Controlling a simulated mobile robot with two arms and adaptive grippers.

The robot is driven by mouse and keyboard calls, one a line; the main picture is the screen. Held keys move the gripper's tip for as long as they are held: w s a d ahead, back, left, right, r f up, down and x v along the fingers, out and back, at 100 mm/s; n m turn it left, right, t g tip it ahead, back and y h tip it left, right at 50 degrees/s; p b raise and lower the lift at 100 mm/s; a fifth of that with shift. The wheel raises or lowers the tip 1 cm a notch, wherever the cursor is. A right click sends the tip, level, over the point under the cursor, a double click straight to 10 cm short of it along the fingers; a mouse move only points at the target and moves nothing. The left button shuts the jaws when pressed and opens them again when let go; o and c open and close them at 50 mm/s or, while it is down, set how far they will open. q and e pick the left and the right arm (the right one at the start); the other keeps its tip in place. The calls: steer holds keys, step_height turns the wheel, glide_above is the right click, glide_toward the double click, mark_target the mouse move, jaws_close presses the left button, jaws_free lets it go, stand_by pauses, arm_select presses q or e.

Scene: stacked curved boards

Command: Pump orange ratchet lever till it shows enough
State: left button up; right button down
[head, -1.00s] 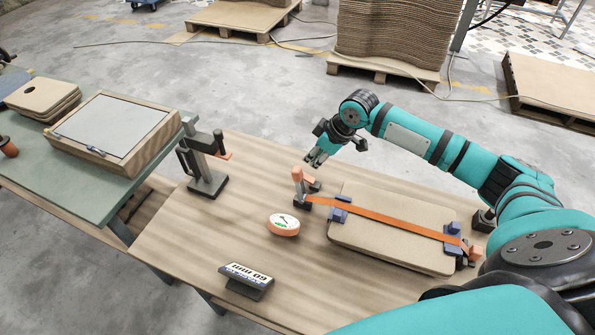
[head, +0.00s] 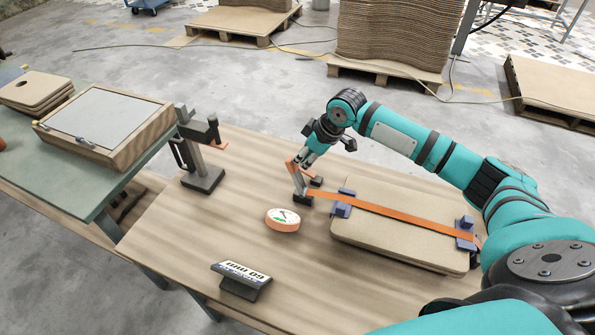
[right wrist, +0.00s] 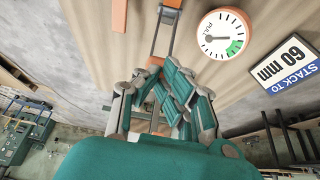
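The ratchet (head: 303,198) stands at the left end of the orange strap (head: 385,213), its orange-tipped lever (head: 291,168) raised and tilted. The strap runs over a stack of curved boards (head: 400,235). My right gripper (head: 305,163) is at the lever's upper end. In the right wrist view its teal fingers (right wrist: 163,80) look closed together, close to the lever's orange grip (right wrist: 156,61); no clear grasp shows. The round orange-rimmed dial (head: 282,219) also shows in the right wrist view (right wrist: 226,34); its needle lies outside the green zone. My left gripper is out of view.
A sign (head: 243,274) reading "STACK TO 60 mm" in the right wrist view stands at the table's front. A dark clamp-like stand (head: 202,178) is at the back left. The wooden table (head: 190,235) is clear between them. A green table (head: 60,170) adjoins at left.

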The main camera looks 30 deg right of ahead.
steer(key=shift+w+f, duration=0.15)
steer(key=shift+f, duration=0.2)
steer(key=shift+r, duration=0.1)
step_height(320, 180, down, 4)
steer(key=shift+f+b, duration=0.25)
steer(key=shift+b, duration=0.25)
